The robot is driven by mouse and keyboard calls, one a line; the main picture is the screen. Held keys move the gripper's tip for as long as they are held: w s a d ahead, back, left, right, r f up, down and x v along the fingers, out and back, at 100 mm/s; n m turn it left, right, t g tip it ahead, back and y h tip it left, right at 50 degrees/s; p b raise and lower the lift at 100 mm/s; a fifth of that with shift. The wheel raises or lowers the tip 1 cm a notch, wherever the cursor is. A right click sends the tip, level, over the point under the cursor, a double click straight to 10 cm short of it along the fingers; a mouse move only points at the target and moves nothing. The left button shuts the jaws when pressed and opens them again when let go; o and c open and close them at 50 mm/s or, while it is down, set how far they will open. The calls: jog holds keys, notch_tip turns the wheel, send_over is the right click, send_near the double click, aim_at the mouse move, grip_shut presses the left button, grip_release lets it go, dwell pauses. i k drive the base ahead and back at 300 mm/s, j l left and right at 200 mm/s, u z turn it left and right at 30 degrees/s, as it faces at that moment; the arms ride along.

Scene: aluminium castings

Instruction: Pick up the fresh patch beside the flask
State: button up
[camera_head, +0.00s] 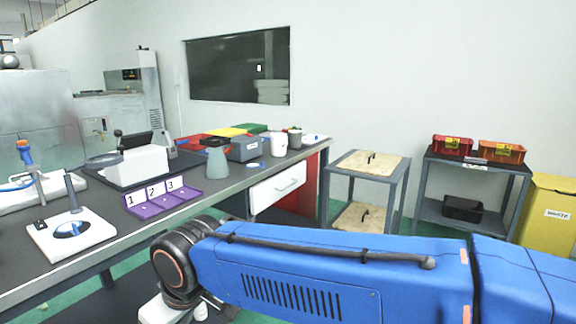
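A small flat blue piece (256,165) lies on the bench to the right of the flask, in front of a grey box. It looks like a patch, but it is too small to tell for sure. My blue arm crosses the lower right, well in front of the bench. My gripper does not show.
A purple tray (151,208) with cards 1, 2 and 3 sits left of the flask. The bench (225,186) has some bare room around the flask. Two side tables stand further right.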

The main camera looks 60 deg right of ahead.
aim_at(262, 166)
jog(key=z, duration=1.5)
